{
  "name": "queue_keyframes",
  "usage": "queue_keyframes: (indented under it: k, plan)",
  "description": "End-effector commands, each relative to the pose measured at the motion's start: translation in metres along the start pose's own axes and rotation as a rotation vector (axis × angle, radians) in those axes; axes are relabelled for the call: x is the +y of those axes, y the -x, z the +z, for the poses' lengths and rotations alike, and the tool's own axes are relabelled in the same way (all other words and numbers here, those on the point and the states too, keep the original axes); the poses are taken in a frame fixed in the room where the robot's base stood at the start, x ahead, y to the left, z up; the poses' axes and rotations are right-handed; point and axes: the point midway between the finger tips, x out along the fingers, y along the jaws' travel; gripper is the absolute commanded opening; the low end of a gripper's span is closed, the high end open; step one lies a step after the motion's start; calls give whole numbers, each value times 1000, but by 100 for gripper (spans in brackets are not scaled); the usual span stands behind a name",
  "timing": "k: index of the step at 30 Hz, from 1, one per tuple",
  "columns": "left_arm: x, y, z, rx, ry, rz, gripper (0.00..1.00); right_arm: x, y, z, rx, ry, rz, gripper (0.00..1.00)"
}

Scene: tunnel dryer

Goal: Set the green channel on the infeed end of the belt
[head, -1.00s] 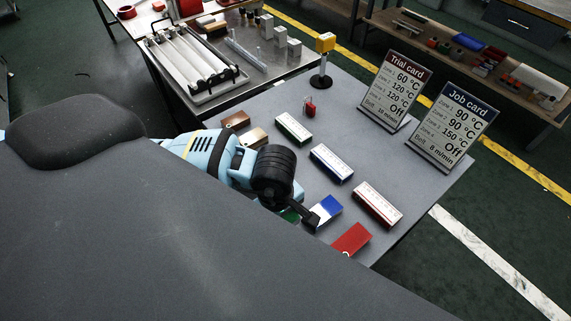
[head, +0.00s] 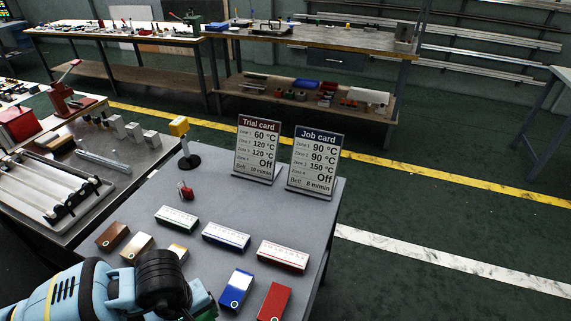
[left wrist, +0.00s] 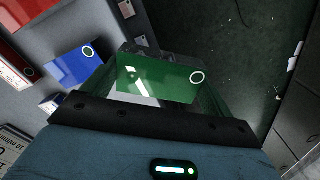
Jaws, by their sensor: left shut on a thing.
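The green channel (left wrist: 160,78) is a glossy green block with a white ring mark near one end. My left gripper (left wrist: 158,88) is shut on it in the left wrist view. In the head view only a sliver of the green channel (head: 208,315) shows at the bottom edge, beside my left wrist, and the fingers are mostly hidden. A blue channel (head: 236,290) and a red channel (head: 274,302) lie on the grey table just right of it. My right gripper is not in view. I cannot make out the belt's infeed end in these frames.
The grey table (head: 225,200) also bears brown and yellow blocks (head: 112,236), several white-topped boxes (head: 226,236), a Trial card (head: 257,148) and a Job card (head: 315,162). Open floor lies to the right.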

Motion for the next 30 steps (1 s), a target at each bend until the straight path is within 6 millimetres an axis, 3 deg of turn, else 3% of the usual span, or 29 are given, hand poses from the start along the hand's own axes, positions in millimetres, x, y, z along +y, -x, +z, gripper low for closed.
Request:
queue_keyframes:
  k: [9, 15, 30]
  plan:
    - [2, 0, -16, 0, -442, 1, 60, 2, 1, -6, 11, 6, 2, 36]
    - [2, 0, -21, -1, -610, 1, 60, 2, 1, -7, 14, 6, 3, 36]
    - [2, -1, -22, -2, -659, 1, 60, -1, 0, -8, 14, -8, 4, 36]
